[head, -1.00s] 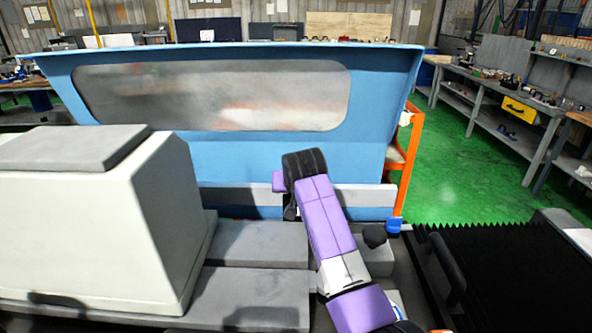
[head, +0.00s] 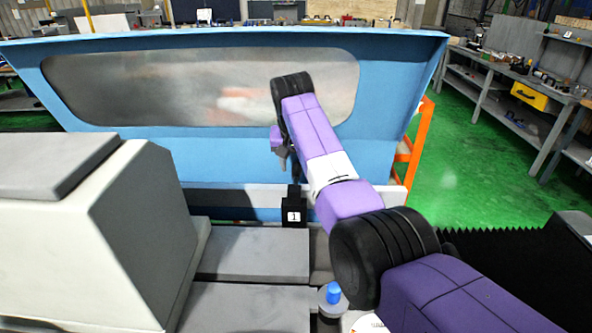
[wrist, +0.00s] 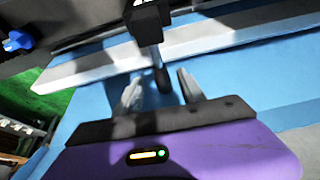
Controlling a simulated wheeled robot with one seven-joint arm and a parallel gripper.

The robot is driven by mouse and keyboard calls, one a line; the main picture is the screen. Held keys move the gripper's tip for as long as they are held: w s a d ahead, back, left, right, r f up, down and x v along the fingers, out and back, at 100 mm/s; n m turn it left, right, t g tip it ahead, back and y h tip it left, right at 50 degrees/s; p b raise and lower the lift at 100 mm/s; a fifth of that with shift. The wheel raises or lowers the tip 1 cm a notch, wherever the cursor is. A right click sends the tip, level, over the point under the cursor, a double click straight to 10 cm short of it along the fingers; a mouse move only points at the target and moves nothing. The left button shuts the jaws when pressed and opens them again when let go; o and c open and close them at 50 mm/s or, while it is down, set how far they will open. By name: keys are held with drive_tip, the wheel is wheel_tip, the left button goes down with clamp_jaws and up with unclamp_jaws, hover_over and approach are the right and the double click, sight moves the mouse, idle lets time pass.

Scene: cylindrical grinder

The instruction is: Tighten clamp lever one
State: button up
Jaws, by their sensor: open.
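Clamp lever one is a black block marked "1" (head: 294,217) on the grey rail along the foot of the blue guard, with a dark lever rising from it. In the wrist view the block (wrist: 147,18) is at the top centre, and its rod ends in a dark handle (wrist: 161,78). My gripper (wrist: 161,92) is open, with one grey finger on each side of the handle's end in the picture. I cannot tell whether either finger touches it. In the head view my gripper (head: 285,158) is small and partly hidden, just above the marked block.
The blue guard (head: 200,165) with its cloudy window stands behind the clamp. A pale machine housing (head: 90,235) fills the left. A blue-capped knob (head: 333,293) sits below my arm. A black bellows (head: 510,250) and an orange frame (head: 417,150) are at right.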

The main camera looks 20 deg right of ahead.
sight(296, 173)
drive_tip(key=shift+x, duration=2.3)
drive_tip(key=shift+c, duration=0.2)
clamp_jaws()
